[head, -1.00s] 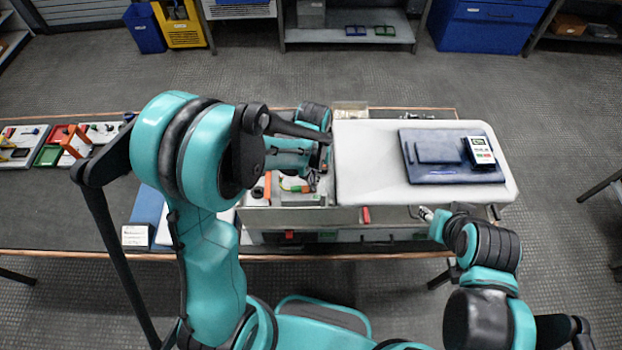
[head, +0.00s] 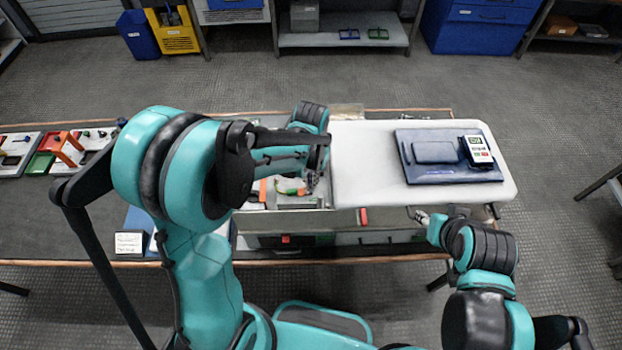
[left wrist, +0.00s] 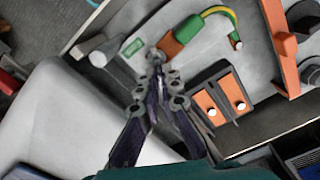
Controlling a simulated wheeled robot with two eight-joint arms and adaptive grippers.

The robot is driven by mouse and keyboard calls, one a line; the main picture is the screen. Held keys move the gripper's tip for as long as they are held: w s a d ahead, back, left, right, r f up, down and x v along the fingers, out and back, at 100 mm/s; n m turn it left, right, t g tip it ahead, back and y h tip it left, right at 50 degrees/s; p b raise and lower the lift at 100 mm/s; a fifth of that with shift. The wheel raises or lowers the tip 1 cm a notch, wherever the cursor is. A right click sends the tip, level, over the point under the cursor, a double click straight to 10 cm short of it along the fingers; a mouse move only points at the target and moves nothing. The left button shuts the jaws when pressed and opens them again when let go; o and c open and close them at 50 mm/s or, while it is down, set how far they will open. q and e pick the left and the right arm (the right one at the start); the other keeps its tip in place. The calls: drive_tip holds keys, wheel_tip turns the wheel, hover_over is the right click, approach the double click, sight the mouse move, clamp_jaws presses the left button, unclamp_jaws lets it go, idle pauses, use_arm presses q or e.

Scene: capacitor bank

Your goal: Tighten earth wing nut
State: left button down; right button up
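My left gripper (left wrist: 157,68) points down into the open capacitor bank. In the left wrist view its fingertips are close together at a small grey piece beside a green label (left wrist: 133,47). This seems to be the earth wing nut; the fingers largely hide it. A green-yellow earth lead (left wrist: 215,12) ends in an orange and green part (left wrist: 180,38) touching or just behind the fingertips. In the head view the left gripper (head: 313,180) is small, partly behind its wrist. My right gripper (head: 423,216) is low at the cabinet's front, too small to read.
A white cover (head: 365,185) carries a blue mat (head: 425,175) and a meter (head: 477,151). In the left wrist view, an orange bar (left wrist: 280,45), an orange-black terminal block (left wrist: 226,95) and a grey post (left wrist: 98,58) stand near the fingers.

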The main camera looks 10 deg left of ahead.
use_arm(q)
drive_tip(key=c, duration=2)
unclamp_jaws()
drive_tip(key=shift+r, duration=0.1)
wheel_tip(320, 180, up, 12)
drive_tip(key=shift+f, duration=0.1)
drive_tip(key=shift+s, duration=0.15)
use_arm(e)
drive_tip(key=shift+s, duration=0.1)
